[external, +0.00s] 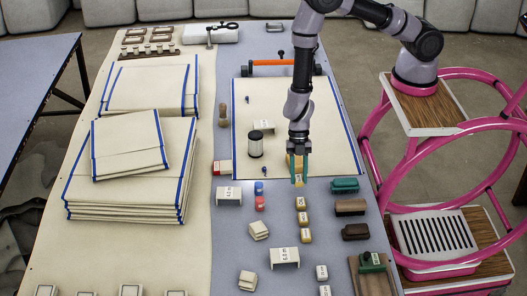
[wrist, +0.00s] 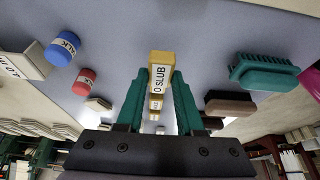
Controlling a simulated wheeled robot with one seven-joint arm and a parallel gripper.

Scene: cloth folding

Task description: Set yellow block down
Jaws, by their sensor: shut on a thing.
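My gripper (external: 299,178) points down near the front edge of a cream cloth with blue edging (external: 335,150). Its teal fingers are shut on a yellow block (external: 299,181). In the wrist view the yellow block (wrist: 160,72) sits between the fingertips (wrist: 159,82), with a white label that reads "O SLUB". The fingers cover part of the block in the external view. Whether it touches the surface below, I cannot tell.
Several similar yellow blocks (external: 302,218) stand in a row in front. Red (external: 259,204) and blue (external: 259,187) pieces stand left. A dark-topped cylinder (external: 256,146) stands on the cloth.

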